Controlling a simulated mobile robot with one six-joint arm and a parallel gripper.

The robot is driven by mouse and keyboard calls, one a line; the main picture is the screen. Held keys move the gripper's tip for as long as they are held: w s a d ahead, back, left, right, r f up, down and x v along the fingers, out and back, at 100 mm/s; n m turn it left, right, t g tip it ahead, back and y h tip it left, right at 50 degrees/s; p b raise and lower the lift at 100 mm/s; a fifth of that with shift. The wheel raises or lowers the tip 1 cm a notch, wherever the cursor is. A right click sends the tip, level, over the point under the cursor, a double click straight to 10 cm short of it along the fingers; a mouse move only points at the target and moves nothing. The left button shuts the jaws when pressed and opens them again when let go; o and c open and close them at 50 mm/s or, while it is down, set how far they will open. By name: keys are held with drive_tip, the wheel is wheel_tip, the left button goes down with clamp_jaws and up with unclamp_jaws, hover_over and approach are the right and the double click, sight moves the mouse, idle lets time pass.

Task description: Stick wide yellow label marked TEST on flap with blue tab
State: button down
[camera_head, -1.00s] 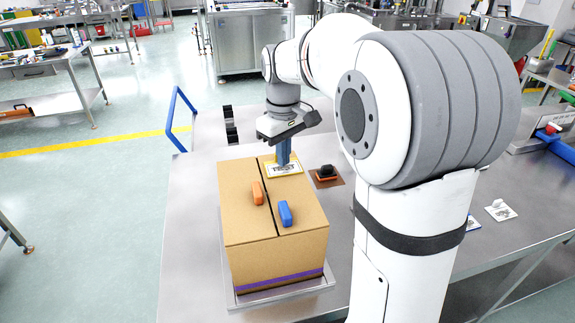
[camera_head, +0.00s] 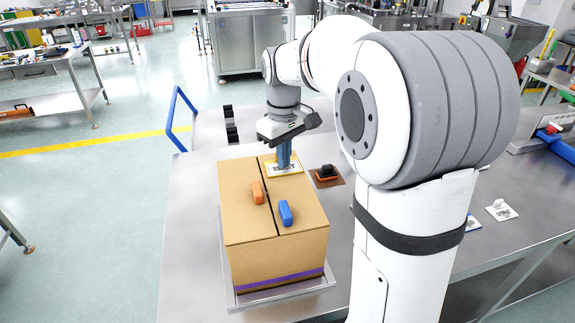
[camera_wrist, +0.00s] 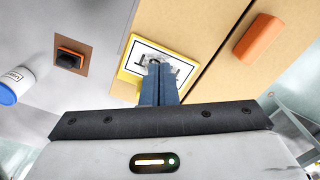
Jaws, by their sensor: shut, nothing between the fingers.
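A closed cardboard box (camera_head: 275,250) has two top flaps with a dark seam between them. The left flap carries an orange tab (camera_head: 257,192) and the right flap a blue tab (camera_head: 286,213). A label with a yellow border (camera_head: 271,173) lies on the far end of the blue-tab flap; it also shows in the wrist view (camera_wrist: 131,66). My gripper (camera_head: 284,166) points down over this label with its blue fingers shut and nothing held. The fingertips (camera_wrist: 160,68) cover part of the print, so I cannot read it. I cannot tell whether they touch it.
A black and orange block (camera_head: 327,172) sits on a brown patch right of the box. A small white item (camera_head: 500,209) lies farther right on the steel table (camera_head: 190,240). A blue handle (camera_head: 176,115) rises at the table's left. The table left of the box is clear.

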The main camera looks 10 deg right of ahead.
drive_tip(key=shift+f, duration=0.45)
idle(0.9)
drive_tip(key=shift+r, duration=0.1)
drive_tip(key=shift+r+p, duration=1.85)
drive_tip(key=shift+r, duration=0.6)
